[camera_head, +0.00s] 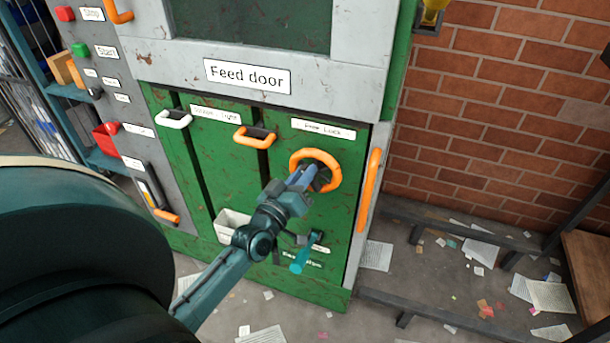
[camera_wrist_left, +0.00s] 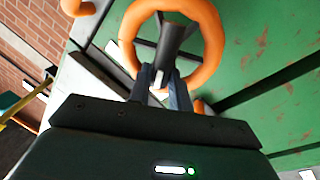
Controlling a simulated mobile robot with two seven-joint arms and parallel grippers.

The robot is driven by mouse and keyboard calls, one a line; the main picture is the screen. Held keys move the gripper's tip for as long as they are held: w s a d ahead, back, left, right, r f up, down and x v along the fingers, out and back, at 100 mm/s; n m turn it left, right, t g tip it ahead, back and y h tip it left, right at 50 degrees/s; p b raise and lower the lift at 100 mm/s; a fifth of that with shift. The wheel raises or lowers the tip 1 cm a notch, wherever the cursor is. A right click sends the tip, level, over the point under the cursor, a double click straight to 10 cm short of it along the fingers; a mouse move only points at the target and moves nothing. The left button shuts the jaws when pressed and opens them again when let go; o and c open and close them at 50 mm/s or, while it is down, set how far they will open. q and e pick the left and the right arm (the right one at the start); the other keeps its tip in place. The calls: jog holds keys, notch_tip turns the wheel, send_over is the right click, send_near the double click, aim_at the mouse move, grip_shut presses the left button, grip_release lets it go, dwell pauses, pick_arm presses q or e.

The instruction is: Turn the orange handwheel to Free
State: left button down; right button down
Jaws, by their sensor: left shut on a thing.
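The orange handwheel (camera_head: 333,160) is on the green front of the machine, below a small white label that is hard to read. It also shows in the left wrist view (camera_wrist_left: 208,40), with dark spokes and a grey bar at its middle. My left gripper (camera_head: 318,180) is at the lower part of the wheel. In the left wrist view my left gripper (camera_wrist_left: 168,88) has its fingers shut on a dark part of the handwheel, inside the ring. The wheel's pointer and any Free mark cannot be made out. My right gripper does not show.
An orange vertical handle (camera_head: 369,190) is right of the wheel, and an orange pull handle (camera_head: 254,137) is left of it. A teal-handled lever (camera_head: 301,260) is below. A white box (camera_head: 231,224) is on the lower front. Papers litter the floor; a brick wall (camera_head: 500,100) stands at right.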

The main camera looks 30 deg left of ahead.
pick_arm(q)
jog(key=shift+s+a+f+n+y+b, duration=0.15)
jog(key=shift+f+n+y+b, duration=0.3)
jog(key=shift+n, duration=1.85)
jog(key=shift+w+a+f+n+y+b, duration=0.15)
jog(key=shift+f+n+y+b, duration=0.3)
jog(key=shift+n, duration=1.85)
jog(key=shift+s+a+f+n+y+b, duration=0.15)
jog(key=shift+n+y+b, duration=0.45)
jog(key=shift+n, duration=1.7)
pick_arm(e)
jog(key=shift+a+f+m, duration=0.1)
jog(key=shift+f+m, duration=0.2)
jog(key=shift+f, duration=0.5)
pick_arm(q)
jog(key=c, duration=1.6)
grip_release()
jog(key=shift+o, duration=0.2)
jog(key=b+v, duration=0.1)
jog(key=v, duration=1.2)
jog(key=shift+f, duration=0.35)
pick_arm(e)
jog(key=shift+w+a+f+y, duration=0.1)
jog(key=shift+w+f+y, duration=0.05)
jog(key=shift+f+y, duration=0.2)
